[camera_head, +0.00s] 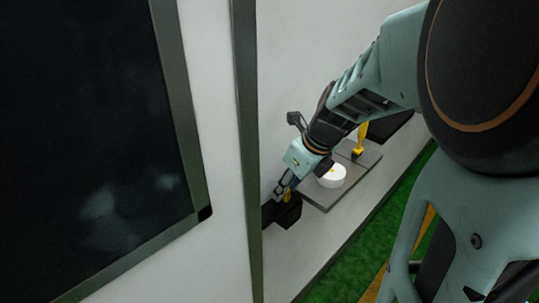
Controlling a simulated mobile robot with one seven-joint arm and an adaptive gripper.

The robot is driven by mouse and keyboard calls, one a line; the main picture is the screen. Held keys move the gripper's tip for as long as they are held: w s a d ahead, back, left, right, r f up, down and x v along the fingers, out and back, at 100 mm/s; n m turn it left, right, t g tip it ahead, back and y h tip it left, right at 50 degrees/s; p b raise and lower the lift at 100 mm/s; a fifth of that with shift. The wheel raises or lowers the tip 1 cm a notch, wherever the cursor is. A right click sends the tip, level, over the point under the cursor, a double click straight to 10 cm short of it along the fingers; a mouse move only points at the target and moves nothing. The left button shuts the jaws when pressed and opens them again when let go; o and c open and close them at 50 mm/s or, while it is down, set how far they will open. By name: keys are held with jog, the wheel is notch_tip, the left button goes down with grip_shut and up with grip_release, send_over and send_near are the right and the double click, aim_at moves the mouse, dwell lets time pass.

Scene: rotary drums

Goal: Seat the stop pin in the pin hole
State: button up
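My gripper (281,192) points down and to the left, just above a black block (289,214) on the pale wall. A small yellow piece (287,197) shows right at the fingers. It may be the stop pin, but it is too small to tell, and I cannot tell whether the fingers are shut on it. The pin hole cannot be made out.
A grey shelf (318,196) stands right of my gripper. It carries a white round drum (330,176) and an upright yellow piece (359,145). A dark-framed panel (90,130) fills the left. Green floor (375,230) lies below right.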

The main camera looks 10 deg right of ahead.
jog(key=shift+r, duration=0.1)
notch_tip(320, 180, up, 10)
dwell(0.6)
jog(key=shift+d, duration=0.1)
